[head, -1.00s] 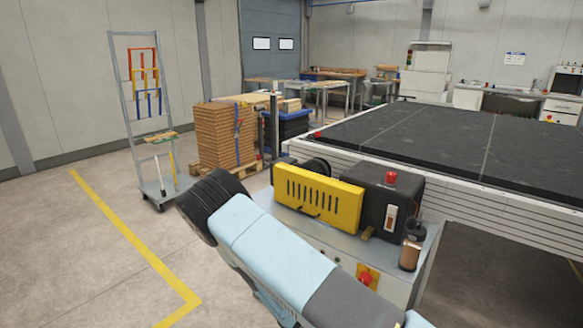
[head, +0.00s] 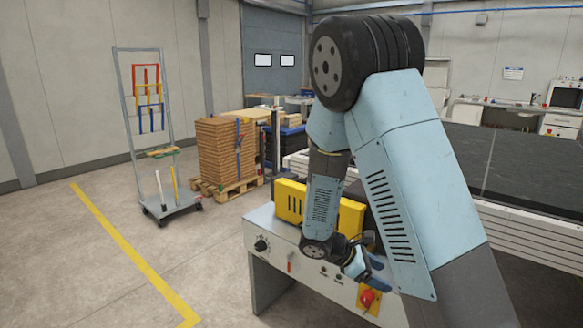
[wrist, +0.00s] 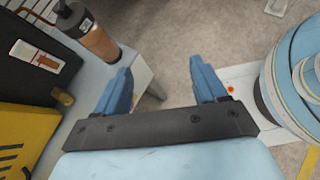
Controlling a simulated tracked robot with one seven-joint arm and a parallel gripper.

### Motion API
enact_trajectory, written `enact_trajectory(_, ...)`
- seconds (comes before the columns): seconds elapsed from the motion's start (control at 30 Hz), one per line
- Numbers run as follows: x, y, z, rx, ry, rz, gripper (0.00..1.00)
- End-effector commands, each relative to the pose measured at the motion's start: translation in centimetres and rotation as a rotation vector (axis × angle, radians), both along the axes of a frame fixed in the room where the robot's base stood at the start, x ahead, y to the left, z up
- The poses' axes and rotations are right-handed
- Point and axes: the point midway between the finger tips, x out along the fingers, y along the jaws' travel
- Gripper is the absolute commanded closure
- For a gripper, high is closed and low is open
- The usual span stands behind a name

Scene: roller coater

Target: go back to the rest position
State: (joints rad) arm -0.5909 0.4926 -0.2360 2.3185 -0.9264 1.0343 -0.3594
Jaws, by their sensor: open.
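My gripper (wrist: 158,88) is open in the wrist view, with its two blue fingers apart and nothing between them. In the head view my gripper (head: 372,272) is small and partly hidden by my own arm, in front of the machine's front panel. My arm is folded, with its elbow raised high in the right half of the picture. The yellow guard (head: 291,200) of the machine is partly behind my forearm; the yellow part also shows at the left of the wrist view (wrist: 25,130).
A red knob (head: 367,298) on a yellow plate sits on the machine front near my gripper. A bottle (wrist: 95,38) stands on the machine's ledge. A trolley (head: 170,205) and stacked boards (head: 217,155) stand at left. The floor (head: 70,270) at left is clear.

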Motion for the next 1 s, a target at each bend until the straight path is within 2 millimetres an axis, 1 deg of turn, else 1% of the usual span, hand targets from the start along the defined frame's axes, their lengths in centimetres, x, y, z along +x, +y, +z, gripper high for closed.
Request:
enact_trajectory(0.03,-0.3,-0.3,1.1,0.035,-0.035,-0.040,0.29)
enact_trajectory(0.2,-1.7,-0.9,4.2,0.146,-0.144,-0.179,0.29)
enact_trajectory(0.67,-6.1,-2.0,12.2,0.440,-0.439,-0.539,0.29)
enact_trajectory(1.0,-9.9,-2.2,17.7,0.654,-0.658,-0.781,0.29)
